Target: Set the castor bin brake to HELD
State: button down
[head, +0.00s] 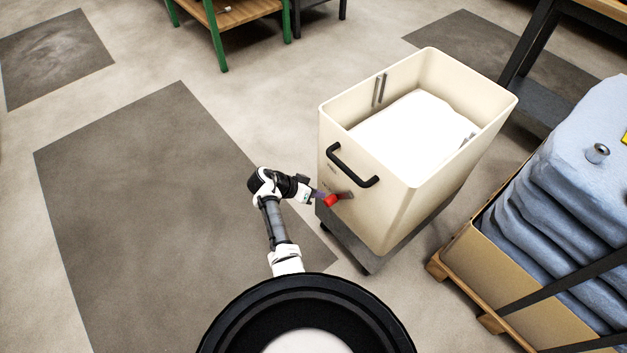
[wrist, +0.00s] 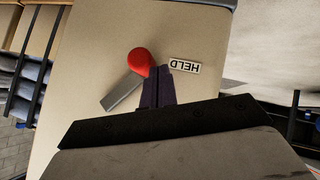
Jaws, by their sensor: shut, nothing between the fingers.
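The cream castor bin (head: 368,215) stands on a dark base with its black handle (head: 352,165) facing me. Below the handle is the brake lever, a grey bar (wrist: 122,94) with a red knob (head: 331,201); the knob also shows in the wrist view (wrist: 139,60). A white HELD label (wrist: 185,65), upside down in the wrist view, lies on the bin face to the right of the knob. My gripper (wrist: 158,68) is shut and empty, its fingertips between knob and label, close against the knob; contact cannot be told for certain. It also shows in the head view (head: 318,195).
A green-legged table (head: 235,15) stands at the back. The floor (head: 130,190) left of the bin is clear.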

jog(key=shift+s+d+f, duration=0.2)
jog(key=shift+f, duration=0.25)
jog(key=shift+b, duration=0.3)
